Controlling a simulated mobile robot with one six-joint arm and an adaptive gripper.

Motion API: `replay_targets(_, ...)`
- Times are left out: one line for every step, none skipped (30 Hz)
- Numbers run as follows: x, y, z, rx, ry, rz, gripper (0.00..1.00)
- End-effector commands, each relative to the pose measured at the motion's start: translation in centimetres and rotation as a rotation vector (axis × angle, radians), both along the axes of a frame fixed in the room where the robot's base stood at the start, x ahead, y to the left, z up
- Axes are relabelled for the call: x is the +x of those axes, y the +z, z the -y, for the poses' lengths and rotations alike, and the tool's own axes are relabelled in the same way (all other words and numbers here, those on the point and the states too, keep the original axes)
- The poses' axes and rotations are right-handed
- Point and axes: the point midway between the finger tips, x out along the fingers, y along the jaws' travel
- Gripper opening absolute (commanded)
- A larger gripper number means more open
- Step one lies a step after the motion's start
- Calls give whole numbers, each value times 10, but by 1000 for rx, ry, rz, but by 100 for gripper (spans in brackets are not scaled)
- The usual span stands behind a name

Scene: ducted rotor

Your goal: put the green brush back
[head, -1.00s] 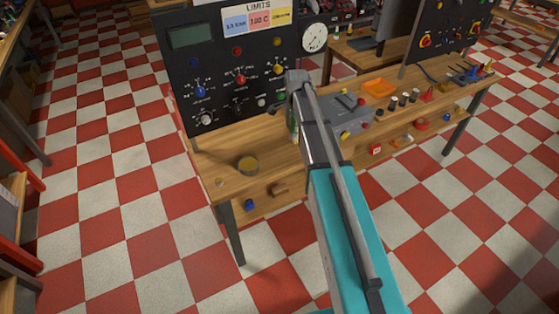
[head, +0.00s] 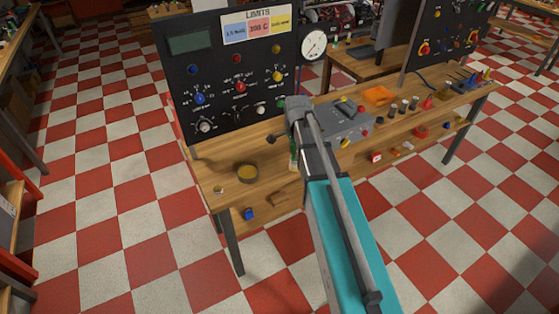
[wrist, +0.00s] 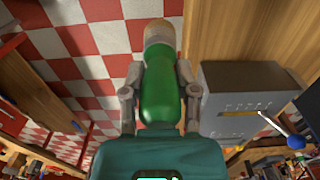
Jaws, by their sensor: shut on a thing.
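The green brush (wrist: 159,95) is between the two fingers of my gripper (wrist: 160,78) in the wrist view. The gripper is shut on its green body, and the pale tan end points away from the wrist, toward the top of the picture. In the head view only a small sliver of green (head: 293,151) shows beside my arm, above the wooden bench (head: 215,170). My arm hides most of the gripper and brush there.
A grey control box (head: 345,120) is right of my arm, also in the wrist view (wrist: 250,95). A black panel (head: 228,70) rises behind. An orange tray (head: 378,95) lies farther right.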

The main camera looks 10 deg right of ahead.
Motion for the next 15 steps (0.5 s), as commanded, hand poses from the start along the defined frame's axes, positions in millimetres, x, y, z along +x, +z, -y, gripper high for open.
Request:
replay_targets(8,-5,-1,0,1,0,0)
replay_targets(12,-7,-2,0,1,0,0)
replay_targets(17,-10,-3,0,1,0,0)
replay_targets(22,-12,-4,0,1,0,0)
replay_targets(27,-14,-5,0,0,0,0)
replay_targets(34,-18,-7,0,0,0,0)
replay_targets(39,-20,-8,0,0,0,0)
replay_targets(44,-22,-9,0,0,0,0)
replay_targets(51,-26,-11,0,0,0,0)
replay_targets(56,-28,-12,0,1,0,0)
replay_targets(61,-30,-13,0,1,0,0)
replay_targets(68,-33,-15,0,1,0,0)
replay_targets(73,-36,-16,0,1,0,0)
replay_targets(78,-38,-17,0,2,0,0)
replay_targets(85,-41,-19,0,2,0,0)
